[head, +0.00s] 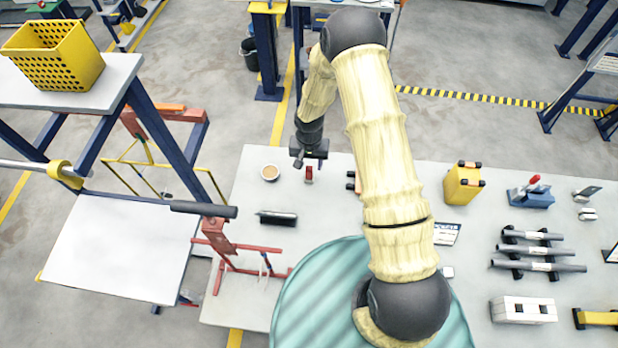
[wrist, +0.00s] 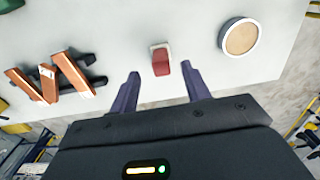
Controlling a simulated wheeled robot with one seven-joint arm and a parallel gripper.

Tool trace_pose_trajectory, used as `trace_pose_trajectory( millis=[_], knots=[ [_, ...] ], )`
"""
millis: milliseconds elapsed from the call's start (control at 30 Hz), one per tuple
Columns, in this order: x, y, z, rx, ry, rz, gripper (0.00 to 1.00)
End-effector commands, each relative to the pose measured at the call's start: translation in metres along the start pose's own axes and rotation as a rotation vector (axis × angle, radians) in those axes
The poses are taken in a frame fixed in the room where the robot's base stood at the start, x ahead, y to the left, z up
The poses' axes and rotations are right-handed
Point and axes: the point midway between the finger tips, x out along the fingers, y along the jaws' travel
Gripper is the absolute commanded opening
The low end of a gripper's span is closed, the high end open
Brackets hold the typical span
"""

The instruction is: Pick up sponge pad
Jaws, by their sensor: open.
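A small red block with a pale end, which looks like the sponge pad (head: 309,174), lies on the grey-white table near its far edge. It also shows in the wrist view (wrist: 161,60). My gripper (head: 309,160) points down above the table beside the pad in the head view. In the wrist view my gripper (wrist: 160,70) is open, with its two dark fingers apart and the pad appearing between and just beyond the fingertips. Nothing is held. The exact height above the pad cannot be told.
A round tan-topped dish (wrist: 240,37) sits close to the pad. Several brown bars (wrist: 46,82) on dark holders lie on the pad's other side. A black device (head: 277,217), a red stand (head: 217,240) and a yellow canister (head: 463,184) stand farther off. My arm hides part of the table.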

Motion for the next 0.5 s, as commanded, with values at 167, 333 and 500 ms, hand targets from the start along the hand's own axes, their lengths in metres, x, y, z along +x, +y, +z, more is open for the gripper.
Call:
trace_pose_trajectory(
  millis=[167, 333, 500],
  knots=[
    [0.0099, -0.0002, -0.0001, 0.000, 0.000, 0.000, 0.47],
    [0.0089, -0.0007, 0.0001, -0.002, 0.000, 0.000, 0.47],
    [0.0173, -0.0007, -0.0008, -0.002, -0.001, 0.000, 0.47]
  ],
)
